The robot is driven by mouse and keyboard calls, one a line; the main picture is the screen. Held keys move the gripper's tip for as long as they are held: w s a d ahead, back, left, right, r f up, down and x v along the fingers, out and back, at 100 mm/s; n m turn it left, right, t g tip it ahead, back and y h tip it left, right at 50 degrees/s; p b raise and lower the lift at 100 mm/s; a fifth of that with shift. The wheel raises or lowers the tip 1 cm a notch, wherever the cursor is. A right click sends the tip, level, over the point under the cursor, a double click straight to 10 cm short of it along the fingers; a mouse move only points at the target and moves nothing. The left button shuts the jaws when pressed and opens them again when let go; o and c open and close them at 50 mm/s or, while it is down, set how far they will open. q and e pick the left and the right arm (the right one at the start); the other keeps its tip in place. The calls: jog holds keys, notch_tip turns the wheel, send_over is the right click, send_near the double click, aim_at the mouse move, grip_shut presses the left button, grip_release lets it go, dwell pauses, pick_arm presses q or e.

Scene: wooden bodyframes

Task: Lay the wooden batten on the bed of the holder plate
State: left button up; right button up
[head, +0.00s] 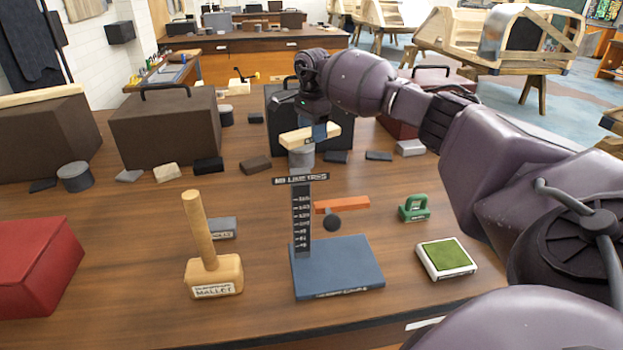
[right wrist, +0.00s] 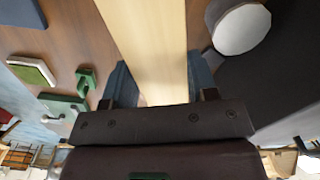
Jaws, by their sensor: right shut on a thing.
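The pale wooden batten (head: 294,139) is held in the air above the back middle of the table. My right gripper (head: 319,132) is shut on it, with blue fingers on both sides. In the right wrist view the batten (right wrist: 146,40) runs lengthwise between the fingers (right wrist: 160,80). A blue plate (head: 337,266) with an upright dark scale (head: 302,220) and an orange arm (head: 342,204) stands at the front middle; it looks like the holder plate. Its flat top is bare, and the batten is well behind and above it. My left gripper is not in view.
A wooden mallet (head: 214,272) stands left of the plate, handle up. A green-topped block (head: 446,258) and green clamp-like piece (head: 414,208) lie right. A red box (head: 35,268) is front left. Dark cases (head: 165,128) and a grey cylinder (head: 301,157) stand behind.

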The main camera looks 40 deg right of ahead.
notch_tip(320, 180, down, 15)
jog(key=shift+f, duration=0.2)
dwell(0.4)
jog(key=shift+f, duration=0.15)
jog(key=o, duration=1)
jog(key=shift+c, duration=0.2)
